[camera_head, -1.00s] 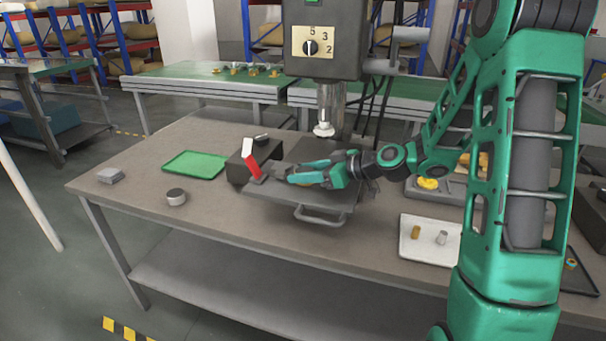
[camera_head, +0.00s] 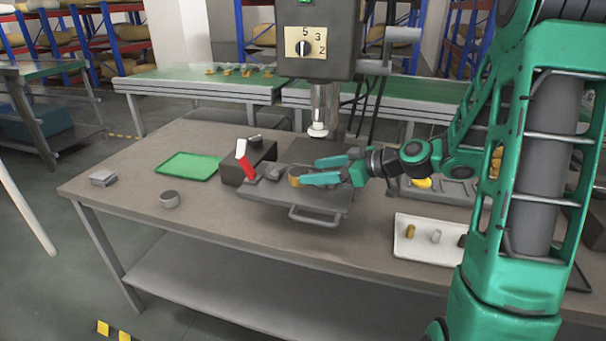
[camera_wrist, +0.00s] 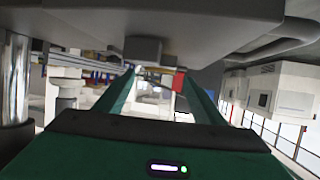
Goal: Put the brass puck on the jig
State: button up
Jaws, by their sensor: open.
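The brass puck (camera_head: 294,181) sits on the grey plate with a front handle (camera_head: 318,215), under the press, which looks like the jig. My gripper (camera_head: 308,171) is open, with its teal fingers spread just right of the puck. The near fingertip overlaps the puck in the head view, so I cannot tell whether they touch.
The press spindle (camera_head: 318,125) hangs above the plate. A dark box (camera_head: 233,172) with a red and white lever (camera_head: 246,160) stands at the plate's left.

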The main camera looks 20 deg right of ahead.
jog(key=shift+v, duration=2.75)
